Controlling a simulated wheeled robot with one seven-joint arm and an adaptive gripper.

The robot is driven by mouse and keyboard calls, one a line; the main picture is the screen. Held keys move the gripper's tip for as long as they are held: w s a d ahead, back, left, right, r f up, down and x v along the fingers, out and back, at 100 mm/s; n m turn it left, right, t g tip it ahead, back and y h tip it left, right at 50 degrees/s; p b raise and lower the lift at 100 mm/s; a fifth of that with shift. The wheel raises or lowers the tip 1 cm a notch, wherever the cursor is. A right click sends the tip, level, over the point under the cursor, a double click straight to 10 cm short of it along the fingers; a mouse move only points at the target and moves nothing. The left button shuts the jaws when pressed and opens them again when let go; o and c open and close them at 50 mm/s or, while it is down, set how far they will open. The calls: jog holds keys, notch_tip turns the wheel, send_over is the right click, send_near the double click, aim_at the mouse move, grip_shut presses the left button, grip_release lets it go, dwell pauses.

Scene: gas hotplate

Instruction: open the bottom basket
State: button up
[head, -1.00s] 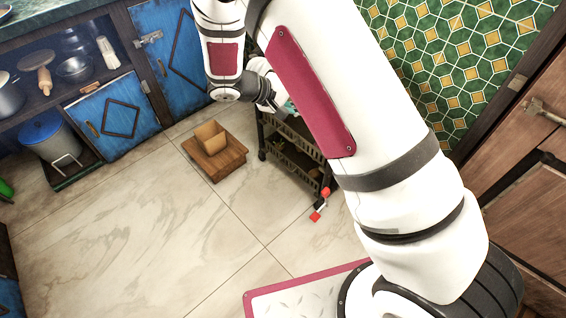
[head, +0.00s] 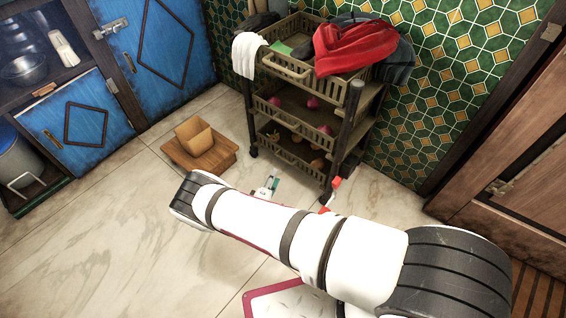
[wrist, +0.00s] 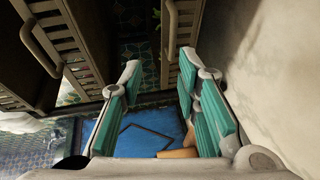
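The bottom basket (head: 290,158) is the lowest of three in a dark trolley and looks pushed in. It holds a few small items. In the wrist view the trolley appears sideways, with the bottom basket (wrist: 168,75) at upper centre and its curved handle (wrist: 172,32) just beyond my fingertips. My gripper (wrist: 160,62) has its two teal-padded fingers spread apart with nothing between them. In the head view my gripper (head: 267,187) is low in front of the trolley, partly hidden by my arm. I cannot tell whether it touches the basket.
Above are the middle basket (head: 300,118) and the top basket (head: 290,68), with a white cloth and a red cloth (head: 352,45).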

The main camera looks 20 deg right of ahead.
aim_at(283, 160)
jog(key=shift+y, duration=0.3)
jog(key=b+x, duration=0.2)
jog(key=x, duration=0.2)
jog(key=f+b+x, duration=0.1)
jog(key=b+x, duration=0.1)
jog(key=x, duration=0.3)
jog(key=b+x, duration=0.2)
jog(key=x, duration=0.2)
jog(key=shift+w+d+f, duration=0.1)
jog(key=shift+w+f, duration=0.05)
jog(key=shift+f, duration=0.3)
grip_shut()
